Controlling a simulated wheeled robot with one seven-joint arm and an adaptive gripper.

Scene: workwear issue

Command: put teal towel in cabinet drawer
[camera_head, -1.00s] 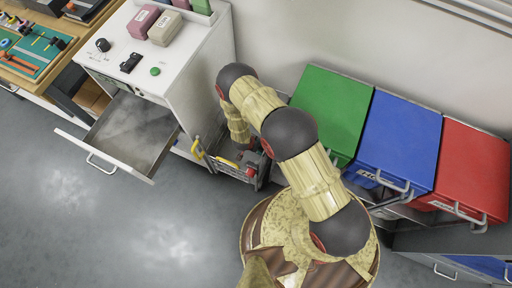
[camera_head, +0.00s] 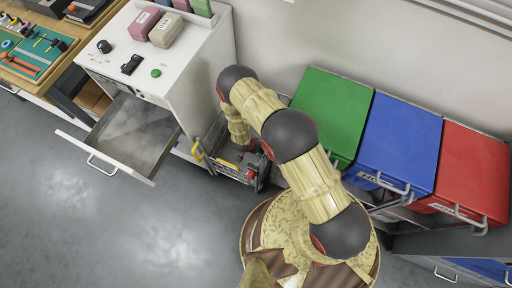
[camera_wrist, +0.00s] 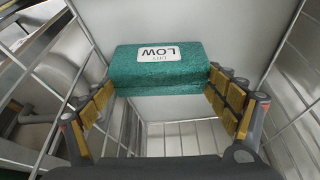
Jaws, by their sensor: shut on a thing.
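The teal towel (camera_wrist: 160,68) is a folded block with a white label, upside down in the wrist view. My gripper (camera_wrist: 161,88) is shut on it, with a finger pressed to each short side. Wire mesh walls stand on both sides of the gripper and towel. In the head view my forearm reaches down beside the white cabinet (camera_head: 200,85), and the towel is hidden there. The cabinet drawer (camera_head: 128,137) is pulled out to the left and looks empty.
A wire-sided cart (camera_head: 238,172) stands against the cabinet's right side. A pink block (camera_head: 141,24) and a beige block (camera_head: 165,30) sit on the cabinet top. Green (camera_head: 333,112), blue (camera_head: 400,140) and red (camera_head: 472,170) bins stand to the right. Floor before the drawer is clear.

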